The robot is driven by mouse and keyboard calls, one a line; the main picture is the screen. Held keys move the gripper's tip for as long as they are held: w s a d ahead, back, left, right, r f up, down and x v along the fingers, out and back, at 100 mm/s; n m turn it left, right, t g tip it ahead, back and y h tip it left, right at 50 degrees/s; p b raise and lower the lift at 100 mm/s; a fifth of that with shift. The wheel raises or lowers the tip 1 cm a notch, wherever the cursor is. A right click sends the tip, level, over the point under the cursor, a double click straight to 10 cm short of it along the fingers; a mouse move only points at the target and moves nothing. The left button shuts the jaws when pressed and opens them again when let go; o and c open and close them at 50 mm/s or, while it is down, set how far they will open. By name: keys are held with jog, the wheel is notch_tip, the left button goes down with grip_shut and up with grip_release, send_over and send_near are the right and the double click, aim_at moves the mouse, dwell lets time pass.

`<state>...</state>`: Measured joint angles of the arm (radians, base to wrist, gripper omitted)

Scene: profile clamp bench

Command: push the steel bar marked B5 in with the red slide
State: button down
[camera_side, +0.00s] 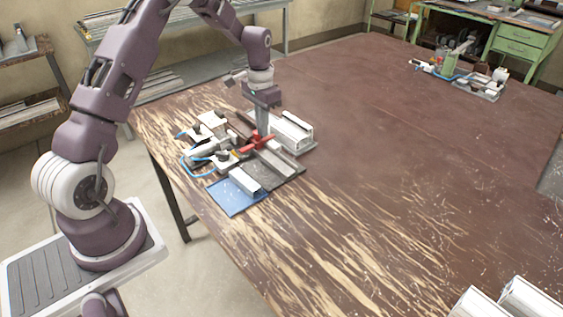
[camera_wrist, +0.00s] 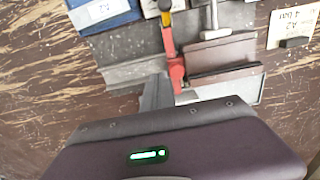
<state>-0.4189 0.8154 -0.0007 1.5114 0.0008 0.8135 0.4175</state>
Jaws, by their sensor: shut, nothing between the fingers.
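The red slide (camera_side: 258,142) sits on the clamp fixture near the left edge of the bench. In the wrist view, the red slide (camera_wrist: 177,72) stands beside my fingers, with a yellow-and-red lever above it. My gripper (camera_side: 263,132) points down at the slide, shut and empty; I cannot tell whether it touches. In the wrist view, my gripper (camera_wrist: 155,92) is partly hidden by its own housing. A grey steel bar (camera_side: 274,161) lies in the fixture, running right and forward from the slide. I cannot read a B5 mark on it.
A blue mat (camera_side: 226,200) holds a short pale profile (camera_side: 245,181) in front of the fixture. Ribbed aluminium profiles (camera_side: 292,131) stand behind it. A card (camera_wrist: 291,24) reading A2 lies at right in the wrist view.

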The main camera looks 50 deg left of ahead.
jog(key=shift+d+r, duration=0.25)
jog(key=shift+r, duration=1.05)
jog(key=shift+d+r, duration=0.2)
jog(key=shift+r, duration=1.05)
jog(key=s+d+r+t, duration=0.1)
jog(key=s+d+r, duration=0.5)
jog(key=r, duration=0.2)
jog(key=s+d+r+t, duration=0.2)
jog(key=s+d+r, duration=0.4)
jog(key=r, duration=0.2)
jog(key=s+d+t, duration=0.1)
jog(key=s+d, duration=0.2)
jog(key=s, duration=0.5)
jog(key=s+d+t, duration=0.1)
jog(key=s+d, duration=0.2)
jog(key=s, duration=0.6)
jog(key=shift+s+t, duration=0.15)
jog(key=shift+t, duration=0.15)
